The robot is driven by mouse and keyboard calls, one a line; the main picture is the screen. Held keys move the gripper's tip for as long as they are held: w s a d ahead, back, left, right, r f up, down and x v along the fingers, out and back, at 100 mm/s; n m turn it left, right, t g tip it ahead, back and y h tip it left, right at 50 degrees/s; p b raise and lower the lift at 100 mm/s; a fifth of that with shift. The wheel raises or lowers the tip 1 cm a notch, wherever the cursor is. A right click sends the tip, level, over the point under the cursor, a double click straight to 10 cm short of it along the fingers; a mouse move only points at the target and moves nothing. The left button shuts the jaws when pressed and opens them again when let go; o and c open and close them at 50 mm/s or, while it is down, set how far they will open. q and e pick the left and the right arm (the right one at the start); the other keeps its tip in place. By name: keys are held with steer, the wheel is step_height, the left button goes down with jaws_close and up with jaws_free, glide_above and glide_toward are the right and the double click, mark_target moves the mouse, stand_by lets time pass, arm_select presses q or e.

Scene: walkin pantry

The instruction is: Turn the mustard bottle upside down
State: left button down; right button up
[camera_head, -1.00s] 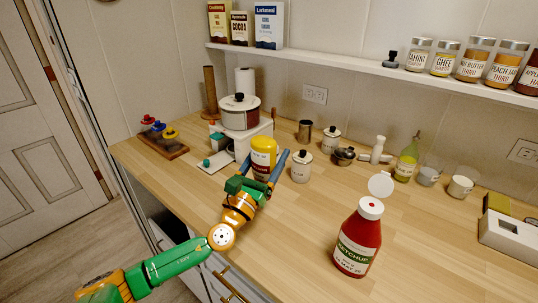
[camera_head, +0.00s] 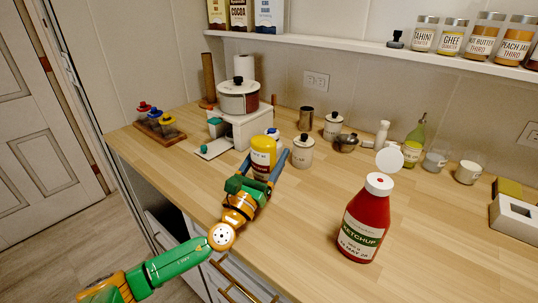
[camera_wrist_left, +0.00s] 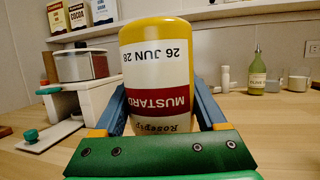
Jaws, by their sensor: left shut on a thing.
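The mustard bottle (camera_head: 262,152) is a yellow bottle with a white and dark red label. My left gripper (camera_head: 265,167) is shut on it, one blue-grey finger on each side. In the left wrist view the mustard bottle (camera_wrist_left: 158,75) stands upright-axis with its label lettering upside down and its broad yellow end on top. Its lower end is hidden behind the green gripper body (camera_wrist_left: 160,155), so I cannot tell whether it touches the counter. My right gripper is not in view.
A ketchup bottle (camera_head: 364,222) with its lid open stands to the right on the wooden counter (camera_head: 300,215). A canister (camera_head: 303,152) is close right of the mustard. A pot (camera_head: 238,98) on a white stand (camera_head: 243,130) is behind left. The front counter is clear.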

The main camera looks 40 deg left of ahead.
mark_target(259, 176)
arm_select(q)
steer(key=shift+f+b, duration=0.4)
stand_by(0.3)
jaws_free()
steer(key=shift+s, duration=0.1)
steer(key=shift+s+d+f, duration=0.1)
steer(key=shift+s+f, duration=0.1)
steer(key=shift+s, duration=0.05)
steer(key=b+v, duration=0.1)
steer(key=v, duration=0.4)
steer(key=shift+s+b, duration=0.1)
steer(key=shift+b, duration=0.25)
steer(key=shift+s+d+f, duration=0.1)
steer(key=shift+s, duration=0.45)
